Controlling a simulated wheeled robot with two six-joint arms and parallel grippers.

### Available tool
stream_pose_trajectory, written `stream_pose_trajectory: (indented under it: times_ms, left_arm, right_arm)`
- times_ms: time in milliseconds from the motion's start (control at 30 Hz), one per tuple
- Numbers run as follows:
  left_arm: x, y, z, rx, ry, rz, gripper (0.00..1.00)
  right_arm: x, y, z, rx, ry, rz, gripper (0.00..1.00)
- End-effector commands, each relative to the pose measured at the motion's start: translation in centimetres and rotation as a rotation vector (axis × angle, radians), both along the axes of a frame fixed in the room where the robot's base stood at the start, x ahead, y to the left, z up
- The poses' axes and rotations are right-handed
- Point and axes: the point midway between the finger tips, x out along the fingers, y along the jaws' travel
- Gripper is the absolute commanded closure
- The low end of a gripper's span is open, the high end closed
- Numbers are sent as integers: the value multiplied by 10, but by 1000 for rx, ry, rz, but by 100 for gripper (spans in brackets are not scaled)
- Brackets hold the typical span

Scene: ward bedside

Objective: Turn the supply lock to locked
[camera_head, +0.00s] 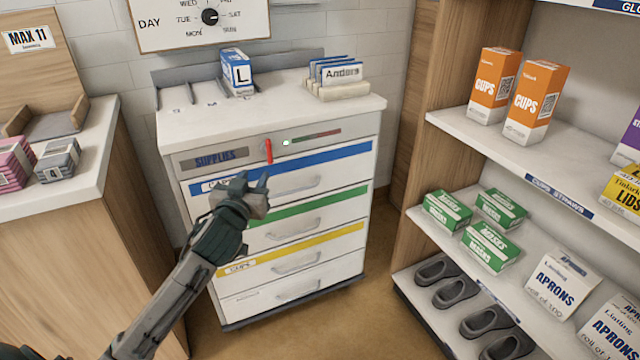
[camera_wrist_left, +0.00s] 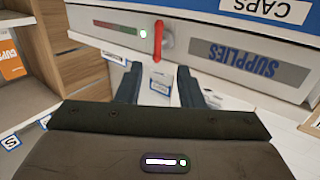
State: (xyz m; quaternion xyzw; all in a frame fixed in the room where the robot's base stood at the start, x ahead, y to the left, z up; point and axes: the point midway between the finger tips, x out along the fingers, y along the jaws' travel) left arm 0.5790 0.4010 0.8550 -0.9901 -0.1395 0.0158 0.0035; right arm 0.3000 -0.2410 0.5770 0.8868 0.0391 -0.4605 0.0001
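The supply lock is a red lever (camera_head: 268,151) on the grey SUPPLIES panel (camera_head: 205,160) across the top of the white drawer cart. The lever stands about upright. Beside it are a small lit greenish-white light (camera_head: 286,142) and a strip that is green near the light and red farther away. My left gripper (camera_head: 262,184) is just below and in front of the lever, before the blue-striped drawer. In the left wrist view its fingers (camera_wrist_left: 160,86) are apart with nothing held, and the lever (camera_wrist_left: 158,40) is beyond the gap, apart from them. My right gripper is out of view.
The cart top (camera_head: 300,105) holds a blue-white box marked L (camera_head: 238,72) and a card holder (camera_head: 340,90). A wooden shelf unit with boxes (camera_head: 510,150) stands at the right, a wooden cabinet (camera_head: 80,195) at the left. Drawer handles (camera_head: 297,185) stick out near the gripper.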

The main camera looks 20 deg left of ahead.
Motion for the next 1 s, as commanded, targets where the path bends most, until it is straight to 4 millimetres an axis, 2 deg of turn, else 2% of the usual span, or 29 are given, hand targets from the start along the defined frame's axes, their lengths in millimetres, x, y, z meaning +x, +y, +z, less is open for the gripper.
stream_pose_trajectory:
  times_ms: [67, 167, 500, 700, 1000]
  left_arm:
    - [-4, -3, 8, -2, -26, -3, 66]
    - [1, -2, 13, -4, -36, -3, 66]
    - [60, 14, 14, -4, -36, -4, 66]
    - [87, 22, 14, -3, -34, -4, 66]
    - [98, 24, 13, -2, -33, -6, 66]
  right_arm:
    - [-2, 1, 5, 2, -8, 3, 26]
    - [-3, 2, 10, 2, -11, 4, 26]
    - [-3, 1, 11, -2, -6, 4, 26]
    - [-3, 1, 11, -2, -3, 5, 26]
    - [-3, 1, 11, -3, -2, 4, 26]
